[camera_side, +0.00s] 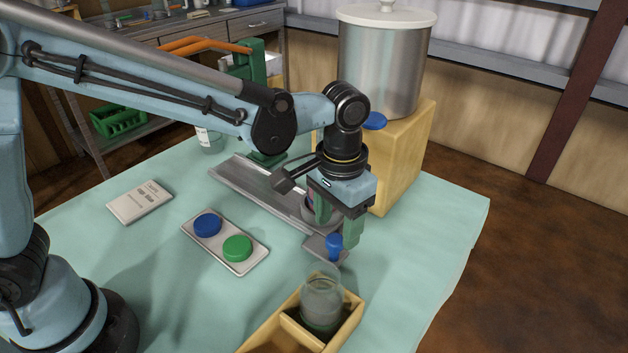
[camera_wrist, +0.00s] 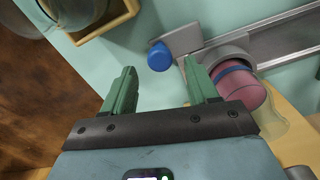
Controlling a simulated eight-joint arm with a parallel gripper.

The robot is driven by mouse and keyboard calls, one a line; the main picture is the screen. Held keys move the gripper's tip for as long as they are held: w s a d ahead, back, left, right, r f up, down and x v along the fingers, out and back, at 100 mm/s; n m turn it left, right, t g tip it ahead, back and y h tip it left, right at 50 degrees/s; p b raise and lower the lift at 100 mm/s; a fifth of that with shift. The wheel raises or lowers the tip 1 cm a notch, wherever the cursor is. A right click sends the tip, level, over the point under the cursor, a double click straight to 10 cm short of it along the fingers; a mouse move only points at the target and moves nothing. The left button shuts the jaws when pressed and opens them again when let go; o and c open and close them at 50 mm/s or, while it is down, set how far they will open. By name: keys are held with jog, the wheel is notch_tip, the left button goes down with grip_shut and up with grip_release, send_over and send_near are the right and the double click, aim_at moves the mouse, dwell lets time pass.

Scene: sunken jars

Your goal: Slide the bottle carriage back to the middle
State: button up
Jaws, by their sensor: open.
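The bottle carriage is a grey plate (camera_wrist: 184,40) with a round holder at the near end of the metal rail (camera_side: 245,188). In the wrist view the holder carries a bottle with pink contents (camera_wrist: 240,88), lying across the picture; in the side view my gripper mostly hides it. A blue knob (camera_side: 334,243) stands on the carriage's end plate, and it also shows in the wrist view (camera_wrist: 159,56). My gripper (camera_side: 337,228) is open over the knob. In the wrist view the knob appears just beyond and between the green fingertips (camera_wrist: 159,68); contact cannot be told.
A wooden box (camera_side: 350,318) with a clear jar (camera_side: 322,297) stands in front. A steel urn (camera_side: 382,70) on a wooden block (camera_side: 410,150) stands behind, its blue tap close to my wrist. A tray (camera_side: 250,262) with blue and green discs and a white card (camera_side: 140,202) lie left.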

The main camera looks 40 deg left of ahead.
jog(key=shift+f, duration=1.3)
grip_shut()
